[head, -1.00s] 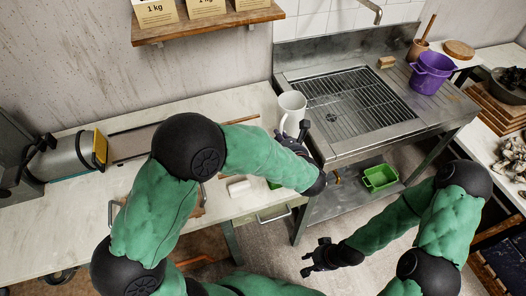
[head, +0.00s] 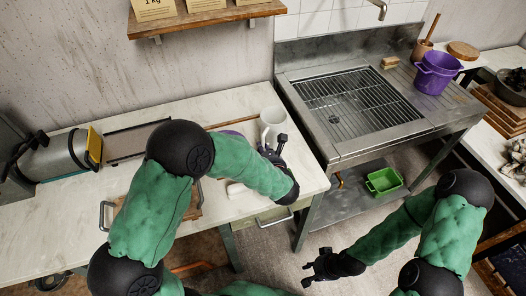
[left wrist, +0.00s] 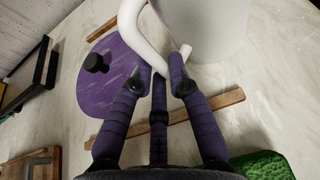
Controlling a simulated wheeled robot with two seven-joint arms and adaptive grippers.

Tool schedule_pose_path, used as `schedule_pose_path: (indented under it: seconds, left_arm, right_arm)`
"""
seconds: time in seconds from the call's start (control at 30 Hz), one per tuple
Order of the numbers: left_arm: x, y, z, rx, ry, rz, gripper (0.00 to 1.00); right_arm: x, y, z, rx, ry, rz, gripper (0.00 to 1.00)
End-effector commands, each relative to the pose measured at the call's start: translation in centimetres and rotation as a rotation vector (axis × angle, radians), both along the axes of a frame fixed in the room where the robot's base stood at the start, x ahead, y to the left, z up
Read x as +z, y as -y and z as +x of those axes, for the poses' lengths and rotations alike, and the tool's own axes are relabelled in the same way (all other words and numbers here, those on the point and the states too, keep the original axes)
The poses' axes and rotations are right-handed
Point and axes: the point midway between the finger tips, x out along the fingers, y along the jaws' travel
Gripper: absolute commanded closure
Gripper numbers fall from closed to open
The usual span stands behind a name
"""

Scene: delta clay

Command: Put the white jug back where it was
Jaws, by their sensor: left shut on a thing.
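The white jug (head: 271,120) is upright at the right end of the pale counter (head: 242,103), left of the sink. My left gripper (head: 274,148) is at its near side. In the left wrist view, the fingers (left wrist: 160,75) are closed around the jug's handle (left wrist: 134,28), and the jug's body (left wrist: 208,28) fills the top right. I cannot tell whether the jug's base touches the counter. My right gripper (head: 312,268) is empty, fingers apart, low in front of the sink bench.
A purple disc with a black knob (left wrist: 118,72) and wooden strips (left wrist: 205,108) lie on the counter close to the jug. A green textured block (left wrist: 262,165) is at lower right. The metal sink (head: 350,100) and purple pot (head: 436,72) stand to the right.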

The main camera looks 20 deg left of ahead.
Motion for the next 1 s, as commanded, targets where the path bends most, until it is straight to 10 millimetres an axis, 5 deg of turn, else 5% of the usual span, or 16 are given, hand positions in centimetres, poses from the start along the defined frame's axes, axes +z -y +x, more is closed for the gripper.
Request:
schedule_pose_path:
  seconds: [0.27, 0.3, 0.37, 0.8, 1.0]
  left_arm:
    - [-0.2, 0.0, 0.0, 0.000, 0.001, 0.000, 1.00]
    - [-0.2, 0.0, 0.0, 0.000, 0.000, 0.000, 0.77]
    - [-0.1, 0.0, 0.0, 0.000, 0.000, 0.000, 0.60]
    - [0.2, 0.0, 0.0, 0.000, 0.000, 0.001, 0.59]
    - [1.5, 1.6, -2.3, -0.006, 0.000, 0.001, 0.59]
  right_arm:
    - [-0.2, 0.0, 0.0, 0.000, 0.001, 0.000, 0.66]
    - [-0.2, 0.0, 0.0, 0.000, 0.001, 0.000, 0.66]
    - [-0.1, 0.0, 0.0, 0.000, 0.001, 0.000, 0.66]
    - [0.2, 0.0, 0.0, 0.000, 0.001, 0.000, 0.66]
    - [1.3, 0.0, 0.0, 0.000, 0.001, 0.000, 0.66]
